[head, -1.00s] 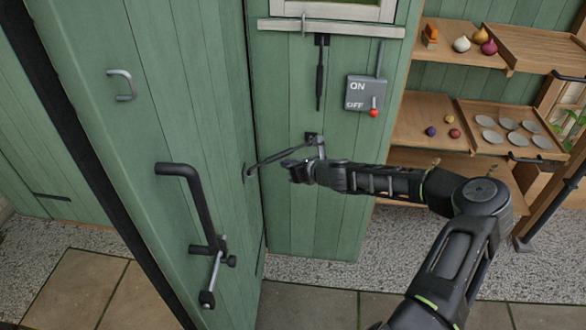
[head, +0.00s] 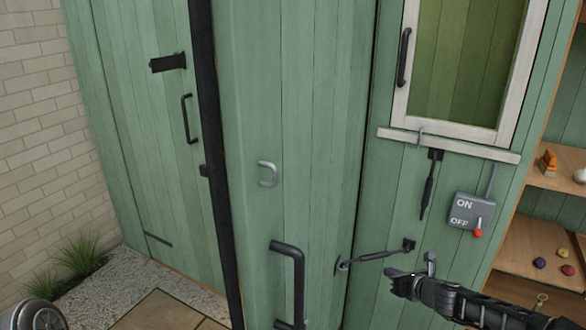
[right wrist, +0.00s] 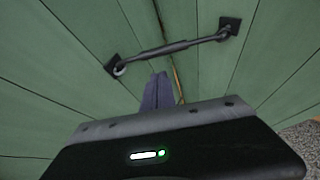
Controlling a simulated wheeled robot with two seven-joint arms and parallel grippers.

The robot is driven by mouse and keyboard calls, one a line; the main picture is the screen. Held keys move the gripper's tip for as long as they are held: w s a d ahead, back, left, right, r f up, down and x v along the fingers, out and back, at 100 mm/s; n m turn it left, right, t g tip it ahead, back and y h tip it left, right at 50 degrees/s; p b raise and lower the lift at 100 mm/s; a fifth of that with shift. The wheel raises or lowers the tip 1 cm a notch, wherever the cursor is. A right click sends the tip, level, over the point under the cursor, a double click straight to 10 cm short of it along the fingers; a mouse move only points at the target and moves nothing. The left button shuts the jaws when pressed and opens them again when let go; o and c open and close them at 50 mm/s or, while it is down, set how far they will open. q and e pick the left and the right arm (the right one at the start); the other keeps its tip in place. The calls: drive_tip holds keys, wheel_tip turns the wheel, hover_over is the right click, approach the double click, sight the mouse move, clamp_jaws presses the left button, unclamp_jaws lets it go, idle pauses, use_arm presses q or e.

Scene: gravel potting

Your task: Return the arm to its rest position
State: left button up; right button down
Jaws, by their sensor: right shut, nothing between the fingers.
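My right gripper (head: 398,281) reaches in from the lower right in the head view. It is shut and empty, just below and right of a dark hook stay (head: 375,257). The stay spans from the edge of the green door (head: 290,130) to the green wall panel (head: 385,300). In the right wrist view the shut fingers (right wrist: 158,92) point at the seam below the stay (right wrist: 175,48), apart from it as far as I can tell. My left gripper is not in view.
A grey ON/OFF switch box (head: 470,211) with a red-tipped lever is on the wall above my right gripper. A second dark stay (head: 429,185) hangs beside it. Shelves (head: 555,240) stand at the right. A black door handle (head: 297,280) juts out at the left.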

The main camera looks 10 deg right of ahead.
drive_tip(key=s+a+f+n+g+y, duration=0.1)
drive_tip(key=s+a+f+n+g, duration=0.1)
drive_tip(key=s+a+f+n, duration=0.6)
drive_tip(key=s+a+f+n+g+y, duration=0.1)
drive_tip(key=s+a+f+n+g, duration=0.2)
drive_tip(key=s+a+f+n, duration=0.55)
drive_tip(key=s+a+f+n+g, duration=0.1)
drive_tip(key=s+a+n+g, duration=0.2)
drive_tip(key=s+a+n, duration=0.5)
drive_tip(key=s+a+f+n+g, duration=0.2)
drive_tip(key=s+a+n, duration=0.7)
drive_tip(key=s, duration=0.5)
drive_tip(key=shift+s+a+f+g+y, duration=0.2)
drive_tip(key=shift+a+g+y, duration=0.1)
drive_tip(key=shift+g, duration=0.4)
drive_tip(key=shift+r, duration=0.15)
